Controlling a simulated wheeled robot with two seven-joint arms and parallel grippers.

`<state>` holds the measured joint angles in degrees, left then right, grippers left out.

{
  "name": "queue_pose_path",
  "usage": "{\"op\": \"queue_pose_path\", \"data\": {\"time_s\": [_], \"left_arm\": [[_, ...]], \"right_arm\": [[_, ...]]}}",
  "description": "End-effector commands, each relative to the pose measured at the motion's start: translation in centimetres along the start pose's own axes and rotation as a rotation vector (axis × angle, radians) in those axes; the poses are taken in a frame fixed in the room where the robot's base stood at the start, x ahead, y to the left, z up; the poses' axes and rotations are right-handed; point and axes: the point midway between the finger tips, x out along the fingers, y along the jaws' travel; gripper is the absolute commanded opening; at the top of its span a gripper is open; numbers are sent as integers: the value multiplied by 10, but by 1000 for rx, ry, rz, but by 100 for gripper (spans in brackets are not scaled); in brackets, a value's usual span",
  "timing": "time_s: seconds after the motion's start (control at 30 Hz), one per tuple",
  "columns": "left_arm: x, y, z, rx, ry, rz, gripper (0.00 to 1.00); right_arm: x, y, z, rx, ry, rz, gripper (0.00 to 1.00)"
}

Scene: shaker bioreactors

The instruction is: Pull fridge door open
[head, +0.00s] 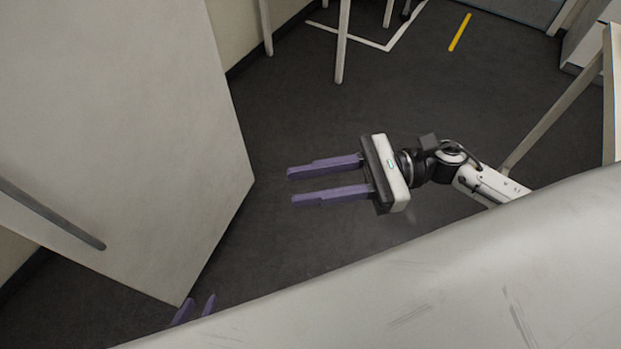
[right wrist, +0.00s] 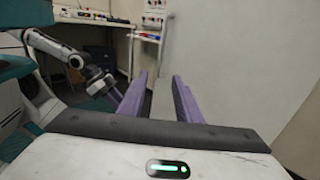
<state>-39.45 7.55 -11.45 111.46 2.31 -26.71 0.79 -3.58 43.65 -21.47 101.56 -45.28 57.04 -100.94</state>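The fridge (head: 120,110) is a tall pale grey-white box at the left of the head view. A dark grey bar handle (head: 55,215) runs along its lower left face. My right gripper (head: 291,187) is open and empty, its purple fingers pointing left towards the fridge, apart from it. In the right wrist view its fingers (right wrist: 162,98) stand apart, and a plain pale panel (right wrist: 225,60) fills the right side. My left gripper (head: 195,308) shows only its purple fingertips, spaced apart, near the fridge's lower corner; the rest is hidden. It also shows in the right wrist view (right wrist: 130,100).
Dark floor (head: 300,100) is clear between the fridge and my right gripper. Pale table legs (head: 343,45) stand at the back, with white and yellow floor markings. A pale table (head: 611,100) stands at the right edge. A workbench (right wrist: 85,18) shows in the right wrist view.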

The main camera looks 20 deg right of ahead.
Motion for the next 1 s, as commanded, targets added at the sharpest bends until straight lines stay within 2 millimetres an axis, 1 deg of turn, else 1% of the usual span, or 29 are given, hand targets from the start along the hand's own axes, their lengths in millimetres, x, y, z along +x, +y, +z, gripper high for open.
{"op": "queue_pose_path", "data": {"time_s": [0.13, 0.27, 0.3, 0.33, 1.0], "left_arm": [[0, 0, 0, 0, 1, 0, 31], [0, 0, 0, 0, 1, 0, 31], [0, 0, 0, 0, 1, 0, 31], [0, 0, 0, 0, 1, 0, 31], [0, 1, -2, 2, 3, 2, 31]], "right_arm": [[0, 0, 0, 0, 0, 0, 31], [0, 0, 0, 1, 0, 0, 9], [0, 0, 0, 1, 0, 0, 2], [0, 0, 0, 1, 0, 0, 0], [0, 0, 0, 1, 0, 0, 0]]}}
